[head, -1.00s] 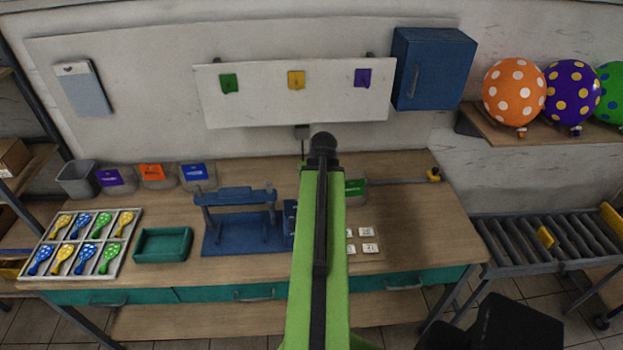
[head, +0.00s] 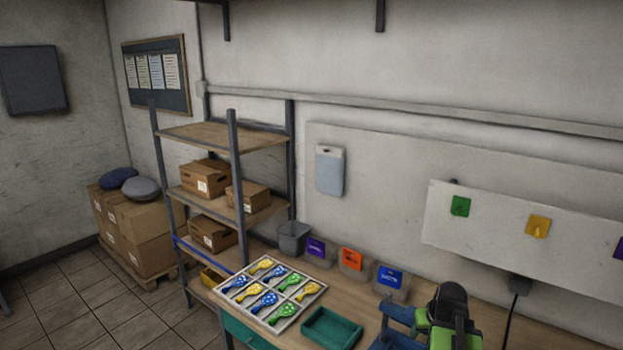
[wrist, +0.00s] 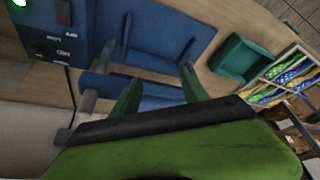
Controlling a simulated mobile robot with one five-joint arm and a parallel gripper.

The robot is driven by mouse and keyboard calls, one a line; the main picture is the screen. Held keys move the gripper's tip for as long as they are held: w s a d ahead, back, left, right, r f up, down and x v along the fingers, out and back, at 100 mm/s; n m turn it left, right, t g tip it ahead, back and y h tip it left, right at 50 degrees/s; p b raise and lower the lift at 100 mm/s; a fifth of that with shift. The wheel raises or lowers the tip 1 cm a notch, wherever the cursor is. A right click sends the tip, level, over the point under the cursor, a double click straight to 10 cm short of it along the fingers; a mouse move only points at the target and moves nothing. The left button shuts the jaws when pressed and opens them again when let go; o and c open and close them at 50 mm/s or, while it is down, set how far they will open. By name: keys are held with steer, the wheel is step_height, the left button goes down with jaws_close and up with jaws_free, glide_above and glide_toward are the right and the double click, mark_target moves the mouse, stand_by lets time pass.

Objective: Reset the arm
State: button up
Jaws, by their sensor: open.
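My arm (head: 450,318) shows in green and black at the lower right of the head view, over the workbench. Its fingers cannot be made out there. Part of the press (head: 395,314) also shows beside my arm in the head view.
Labelled bins and a grey bin (head: 293,238) stand behind. A shelf rack (head: 236,170) with cartons is further left. Open floor lies at lower left.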

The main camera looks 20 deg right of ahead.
steer(key=w+a+f+n+y+b, duration=0.1)
steer(key=w+a+f+n+b, duration=0.15)
steer(key=a, duration=0.65)
steer(key=w+a+f+n+g+b, duration=0.1)
steer(key=w+a+f+b, duration=0.15)
steer(key=a, duration=0.75)
steer(key=w+a+f+n+y+b, duration=0.1)
steer(key=w+a+f, duration=0.25)
steer(key=a, duration=0.55)
steer(key=s+a+f+g+b, duration=0.1)
steer(key=s+a+f+g, duration=0.1)
steer(key=s+a, duration=0.4)
steer(key=shift+a+g+b, duration=0.3)
steer(key=shift+a+g, duration=0.3)
steer(key=shift+a, duration=0.75)
